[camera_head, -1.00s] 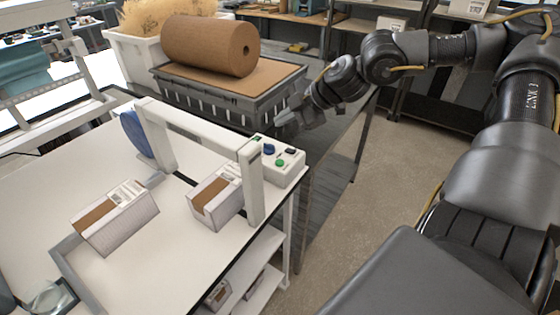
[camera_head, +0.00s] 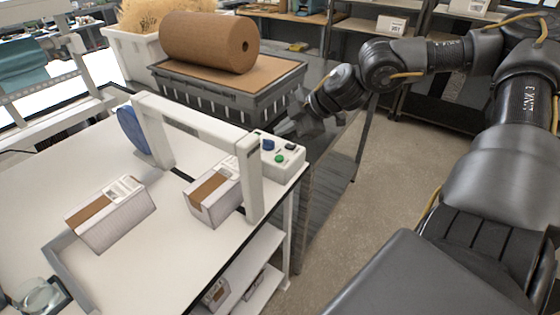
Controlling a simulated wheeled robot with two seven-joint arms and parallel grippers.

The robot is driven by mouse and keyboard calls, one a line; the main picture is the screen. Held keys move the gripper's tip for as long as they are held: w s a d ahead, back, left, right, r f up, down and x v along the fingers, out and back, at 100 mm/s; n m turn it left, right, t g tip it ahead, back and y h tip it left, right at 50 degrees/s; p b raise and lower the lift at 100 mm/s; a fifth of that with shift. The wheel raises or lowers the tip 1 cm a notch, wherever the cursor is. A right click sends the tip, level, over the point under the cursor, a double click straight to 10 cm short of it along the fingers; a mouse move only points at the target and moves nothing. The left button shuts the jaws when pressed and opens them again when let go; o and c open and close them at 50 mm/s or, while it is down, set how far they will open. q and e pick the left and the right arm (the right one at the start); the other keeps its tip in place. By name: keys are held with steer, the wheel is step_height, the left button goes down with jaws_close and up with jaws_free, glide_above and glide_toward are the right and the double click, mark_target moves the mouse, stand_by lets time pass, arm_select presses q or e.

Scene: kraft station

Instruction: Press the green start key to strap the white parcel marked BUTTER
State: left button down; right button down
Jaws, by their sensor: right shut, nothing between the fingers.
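The green start key (camera_head: 280,158) is a round button on the light control box (camera_head: 288,165) at the right end of the strapping arch (camera_head: 195,120). A blue knob and a dark switch sit on the same box. A white parcel (camera_head: 217,195) with a brown top band stands under the arch. Another white parcel (camera_head: 118,215) with a brown band lies to its left. I cannot read BUTTER on either label. My right gripper (camera_head: 284,128) is shut and empty, just behind and above the control box, apart from the green key. My left gripper is out of view.
A dark crate (camera_head: 225,103) with a brown paper roll (camera_head: 208,43) stands behind the arch. A blue strap reel (camera_head: 133,130) is at the arch's left. A grey rail (camera_head: 70,275) edges the white table at the front left. Floor is free to the right.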

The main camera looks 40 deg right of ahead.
mark_target(283, 158)
step_height(283, 158, down, 6)
steer(key=b, duration=0.4)
steer(key=shift+r, duration=0.15)
stand_by(1.7)
steer(key=shift+f+b, duration=0.4)
steer(key=shift+b, duration=0.05)
steer(key=shift+f+b, duration=0.45)
stand_by(0.5)
steer(key=shift+r, duration=0.2)
steer(key=shift+r+p, duration=0.65)
steer(key=shift+r, duration=0.05)
